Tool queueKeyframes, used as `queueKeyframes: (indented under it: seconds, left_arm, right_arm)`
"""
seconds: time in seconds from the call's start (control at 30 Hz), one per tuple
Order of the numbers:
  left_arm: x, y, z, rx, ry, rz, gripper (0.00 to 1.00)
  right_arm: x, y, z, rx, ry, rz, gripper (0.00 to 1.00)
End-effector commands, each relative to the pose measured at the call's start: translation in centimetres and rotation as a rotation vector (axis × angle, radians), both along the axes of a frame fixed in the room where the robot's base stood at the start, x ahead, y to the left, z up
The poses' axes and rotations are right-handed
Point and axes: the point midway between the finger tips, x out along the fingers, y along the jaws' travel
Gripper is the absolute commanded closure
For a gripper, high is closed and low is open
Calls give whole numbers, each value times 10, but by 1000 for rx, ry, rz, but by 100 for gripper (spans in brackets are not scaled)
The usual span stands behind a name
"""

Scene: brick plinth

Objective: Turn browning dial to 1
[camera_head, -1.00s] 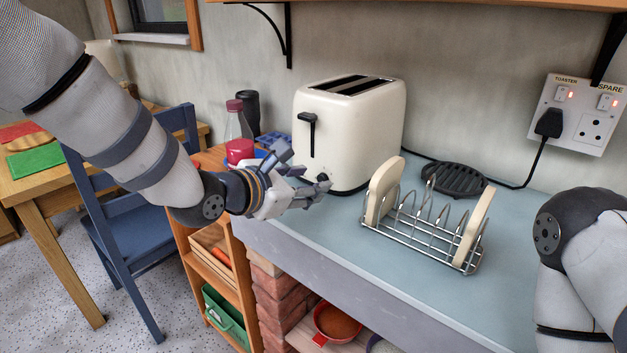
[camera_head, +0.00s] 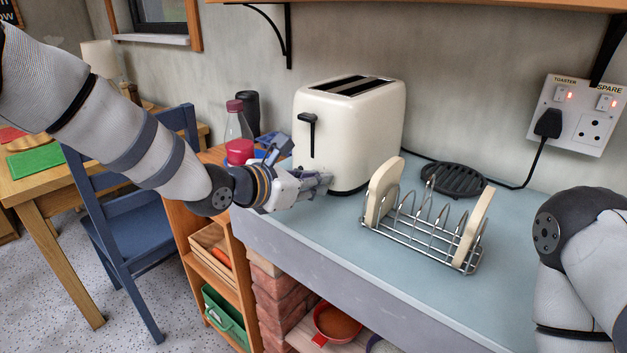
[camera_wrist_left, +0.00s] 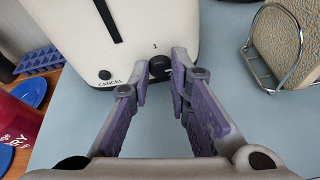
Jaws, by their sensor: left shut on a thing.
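The cream toaster (camera_head: 350,125) stands on the blue-grey worktop with its black lever (camera_head: 307,130) at the top of its slot. In the left wrist view the black browning dial (camera_wrist_left: 160,68) is low on the toaster's front, below a printed "1", with a "CANCEL" button (camera_wrist_left: 104,75) to its left. My left gripper (camera_head: 325,182) is at the toaster's front; its fingertips (camera_wrist_left: 159,72) are shut on the dial, one on each side. The dial's pointer is too small to read. My right arm (camera_head: 580,250) shows at the right edge; its gripper is out of frame.
A toast rack (camera_head: 425,225) with two bread slices stands right of the toaster, near a black trivet (camera_head: 453,178). The toaster's cable runs to the wall socket (camera_head: 575,115). The worktop's front is clear.

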Motion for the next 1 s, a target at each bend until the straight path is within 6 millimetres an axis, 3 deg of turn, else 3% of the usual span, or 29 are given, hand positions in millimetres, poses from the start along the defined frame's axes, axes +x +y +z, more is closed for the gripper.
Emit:
queueKeyframes:
  seconds: [0.2,0.57,0.6,0.67,1.0]
  left_arm:
    - [2,2,-2,-209,152,0,100]
    - [2,2,-1,-238,174,0,100]
    - [2,2,-1,-237,173,0,73]
    - [2,2,-1,-237,173,0,61]
    - [-1,5,1,-236,173,1,61]
  right_arm:
    - [-2,0,-2,0,9,0,61]
    - [-3,0,-2,0,10,0,61]
    - [-3,0,-2,0,10,0,61]
    - [-3,0,-2,0,10,0,61]
    - [-3,0,-2,-1,10,-1,61]
